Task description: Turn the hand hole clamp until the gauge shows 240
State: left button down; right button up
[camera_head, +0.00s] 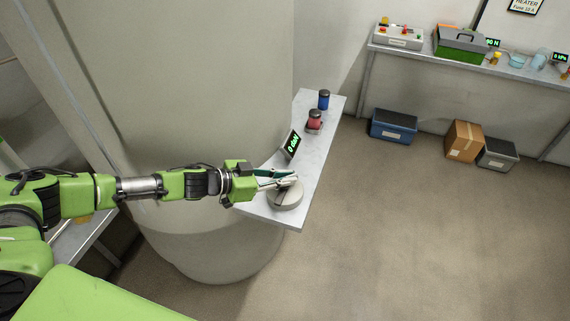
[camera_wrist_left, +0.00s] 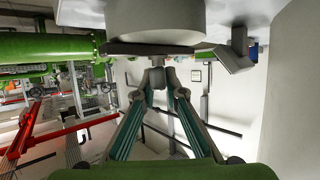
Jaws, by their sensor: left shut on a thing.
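The hand hole clamp (camera_head: 288,201), a round pale grey body with a bar across its top, sits near the front end of a narrow grey shelf (camera_head: 316,165). It also shows in the left wrist view as a large grey drum (camera_wrist_left: 155,22) at the top. My left gripper (camera_head: 291,179) reaches it from the left and is shut on it, apparently at the bar; the fingertips partly hide the grip. In the left wrist view the fingertips (camera_wrist_left: 157,75) meet just below the drum. The gauge (camera_head: 292,145), a small dark display with green digits, stands behind the clamp and appears to read 0.
A red-bodied jar (camera_head: 314,121) and a blue jar (camera_head: 323,100) stand farther along the shelf. A large pale column (camera_head: 215,100) rises left of the shelf. A bench (camera_head: 410,54) with tools is at the back right, with boxes (camera_head: 464,141) below. The floor to the right is clear.

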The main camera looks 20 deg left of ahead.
pick_arm(q)
jog(key=shift+w+m+g+h+p, duration=0.1)
jog(key=shift+m+g+h+p, duration=0.25)
jog(key=shift+m+g+h, duration=0.5)
jog(key=shift+m+g, duration=0.75)
jog(key=shift+h, duration=0.25)
jog(key=c, duration=2.1)
grip_release()
notch_tip(320, 180, up, 10)
jog(key=shift+f, duration=0.1)
